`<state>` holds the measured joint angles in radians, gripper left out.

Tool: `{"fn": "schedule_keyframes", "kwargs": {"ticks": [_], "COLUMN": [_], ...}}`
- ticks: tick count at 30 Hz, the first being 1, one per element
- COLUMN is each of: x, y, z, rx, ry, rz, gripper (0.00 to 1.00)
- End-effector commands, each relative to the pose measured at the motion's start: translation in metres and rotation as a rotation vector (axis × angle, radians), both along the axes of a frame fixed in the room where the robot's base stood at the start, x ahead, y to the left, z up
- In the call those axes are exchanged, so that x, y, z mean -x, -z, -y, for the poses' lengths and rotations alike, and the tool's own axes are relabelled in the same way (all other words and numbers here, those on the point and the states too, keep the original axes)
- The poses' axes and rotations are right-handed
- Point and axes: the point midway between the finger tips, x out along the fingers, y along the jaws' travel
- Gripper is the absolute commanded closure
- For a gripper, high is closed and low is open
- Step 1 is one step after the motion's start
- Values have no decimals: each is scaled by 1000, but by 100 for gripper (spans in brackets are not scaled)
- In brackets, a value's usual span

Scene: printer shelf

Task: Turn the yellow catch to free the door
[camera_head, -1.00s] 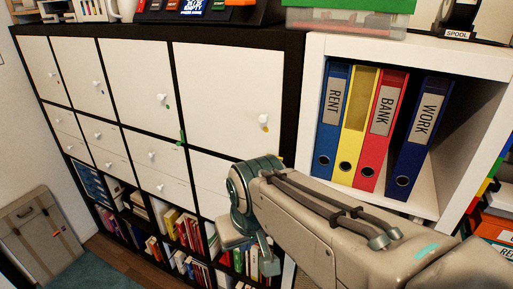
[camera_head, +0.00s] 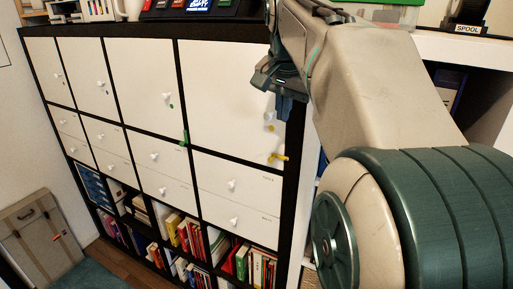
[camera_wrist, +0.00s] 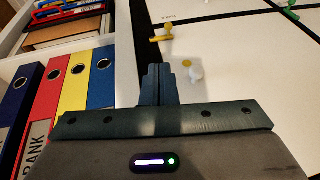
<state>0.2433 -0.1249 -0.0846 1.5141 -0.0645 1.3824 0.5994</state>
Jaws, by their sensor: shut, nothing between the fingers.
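The yellow catch (camera_head: 279,157) sits by the lower right corner of the large top-right white door (camera_head: 225,90), lying roughly level across its edge and the black frame. It also shows in the wrist view (camera_wrist: 162,36), beyond my fingertips and apart from them. My gripper (camera_head: 284,112) is shut and empty, above the catch and close to the door's white knob (camera_head: 270,125). In the wrist view my gripper (camera_wrist: 157,70) points at the black frame strip, with the knob (camera_wrist: 195,76) and a small yellow disc (camera_wrist: 187,63) just right of it. The door looks closed.
A green catch (camera_head: 184,138) sits at the neighbouring door's corner. White drawers (camera_head: 235,184) with knobs lie below the door. In the wrist view, ring binders (camera_wrist: 72,90) stand in the white shelf beside my gripper. My arm hides much of that shelf in the head view.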

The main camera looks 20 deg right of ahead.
Motion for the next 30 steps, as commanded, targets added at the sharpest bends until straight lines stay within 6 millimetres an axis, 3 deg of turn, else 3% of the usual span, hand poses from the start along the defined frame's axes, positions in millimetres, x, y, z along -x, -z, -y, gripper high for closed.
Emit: {"fn": "schedule_keyframes", "kwargs": {"ticks": [7, 11, 24, 30], "x": [0, -4, -32, -45], "y": [2, 13, 96, 120], "z": [0, 2, 16, 10], "rx": [0, -1, -1, 0], "ry": [-3, -3, -3, -5], "rz": [-1, -3, -4, -2], "gripper": [100, 100, 100, 100]}}
